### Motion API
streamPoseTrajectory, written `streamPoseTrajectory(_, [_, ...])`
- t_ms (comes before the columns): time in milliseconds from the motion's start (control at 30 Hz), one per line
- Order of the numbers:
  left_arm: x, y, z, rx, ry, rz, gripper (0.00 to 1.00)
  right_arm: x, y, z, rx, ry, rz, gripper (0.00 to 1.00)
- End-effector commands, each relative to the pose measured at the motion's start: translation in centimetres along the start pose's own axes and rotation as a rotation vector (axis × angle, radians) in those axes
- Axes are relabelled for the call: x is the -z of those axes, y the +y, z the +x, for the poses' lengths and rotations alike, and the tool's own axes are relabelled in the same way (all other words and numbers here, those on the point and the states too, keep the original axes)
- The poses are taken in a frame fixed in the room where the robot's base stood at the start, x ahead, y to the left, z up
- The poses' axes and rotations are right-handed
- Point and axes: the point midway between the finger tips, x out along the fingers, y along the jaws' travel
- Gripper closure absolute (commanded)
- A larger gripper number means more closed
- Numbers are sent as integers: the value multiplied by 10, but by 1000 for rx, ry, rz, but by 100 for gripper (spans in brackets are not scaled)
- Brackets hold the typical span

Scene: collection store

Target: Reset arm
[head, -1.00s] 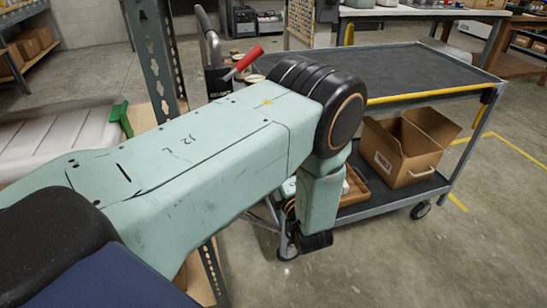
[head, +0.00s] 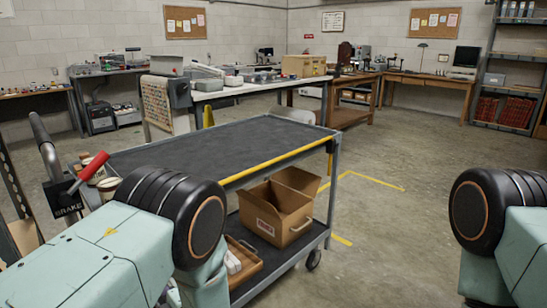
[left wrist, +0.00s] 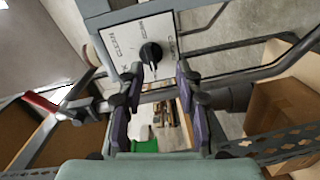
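My left gripper (left wrist: 162,108) shows in the left wrist view. Its two dark fingers are spread apart with nothing held between them. A grey panel with a black knob (left wrist: 151,52) and the letters CLEAN lies beyond the fingertips; whether the fingers touch anything there I cannot tell. In the head view, my left arm (head: 110,250) is at the lower left, in front of the cart, and my right arm (head: 505,235) is at the right edge. Neither gripper shows in the head view. My right gripper is not seen in any view.
A cart (head: 230,145) with a black top stands close by. An open cardboard box (head: 278,207) and a wooden tray (head: 243,262) are on its lower shelf. A red lever (head: 92,166) is at its left end. Open floor (head: 395,240) lies between the cart and my right arm.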

Motion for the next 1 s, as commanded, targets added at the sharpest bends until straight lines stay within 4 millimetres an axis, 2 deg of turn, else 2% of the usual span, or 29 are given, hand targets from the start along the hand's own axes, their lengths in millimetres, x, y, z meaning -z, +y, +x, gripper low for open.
streamPoseTrajectory(100, [-11,-33,-11,101,-153,319,65,0,0,0,0,0,0,63])
streamPoseTrajectory(267, [-2,-92,-41,233,-428,798,65,0,0,0,0,0,0,63])
streamPoseTrajectory(367, [18,-132,-73,306,-646,1097,65,0,0,0,0,0,0,63])
streamPoseTrajectory(433, [40,-159,-103,349,-829,1297,65,0,0,0,0,0,0,63])
streamPoseTrajectory(533, [76,-187,-150,389,-1095,1519,65,0,0,0,0,0,0,63])
streamPoseTrajectory(667, [125,-205,-212,418,-1426,1688,65,0,0,0,0,0,0,63])
streamPoseTrajectory(700, [139,-207,-229,424,-1511,1713,65,0,0,0,0,0,0,63])
streamPoseTrajectory(800, [166,-206,-263,453,-1664,1718,65,0,0,0,0,0,0,63])
streamPoseTrajectory(900, [183,-202,-283,494,-1729,1685,65,0,0,0,0,0,0,63])
streamPoseTrajectory(1000, [186,-201,-283,514,-1718,1665,65,0,0,0,0,0,0,63])
